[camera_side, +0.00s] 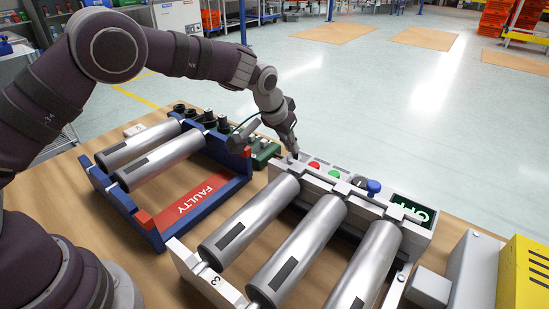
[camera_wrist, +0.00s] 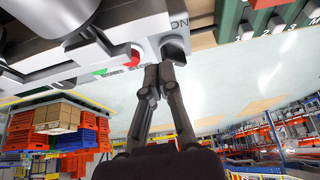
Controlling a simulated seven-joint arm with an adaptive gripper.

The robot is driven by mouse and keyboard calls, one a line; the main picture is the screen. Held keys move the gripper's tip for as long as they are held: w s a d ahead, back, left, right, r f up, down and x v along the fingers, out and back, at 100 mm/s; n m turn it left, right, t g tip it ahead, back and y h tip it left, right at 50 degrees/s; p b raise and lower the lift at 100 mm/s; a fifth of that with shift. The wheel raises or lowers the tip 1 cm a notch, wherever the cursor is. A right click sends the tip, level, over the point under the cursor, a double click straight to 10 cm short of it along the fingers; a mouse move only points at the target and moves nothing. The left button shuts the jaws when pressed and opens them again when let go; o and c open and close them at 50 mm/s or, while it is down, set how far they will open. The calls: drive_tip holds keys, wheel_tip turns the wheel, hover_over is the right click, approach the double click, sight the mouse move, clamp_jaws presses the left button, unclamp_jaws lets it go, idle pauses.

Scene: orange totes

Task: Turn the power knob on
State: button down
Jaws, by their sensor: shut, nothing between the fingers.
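A white control panel (camera_side: 330,183) runs along the far end of a white rack. In the wrist view, a dark knob (camera_wrist: 172,50) sits at the panel's edge by the letters "ON". My gripper (camera_wrist: 159,72) is shut and empty, its fingertips right beside the knob; I cannot tell whether they touch it. In the side view, my gripper (camera_side: 295,151) points down at the panel's left end and hides most of the knob. A red button (camera_side: 314,165), a green button (camera_side: 334,174) and a blue knob (camera_side: 374,186) follow. A display (camera_side: 411,208) shows green characters that look like OFF.
Several metal cylinders (camera_side: 312,245) lie in the white rack. A blue rack marked FAULTY (camera_side: 190,205) stands to the left with two cylinders. A green box (camera_side: 264,152) is close by my gripper. A yellow box (camera_side: 524,275) stands at the right.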

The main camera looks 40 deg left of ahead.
sight(291, 154)
drive_tip(key=shift+f, duration=1.5)
drive_tip(key=shift+w+a, duration=0.15)
drive_tip(key=shift+w, duration=0.3)
drive_tip(key=shift+s+a, duration=0.15)
drive_tip(key=shift+a, duration=0.7)
drive_tip(key=shift+a, duration=0.25)
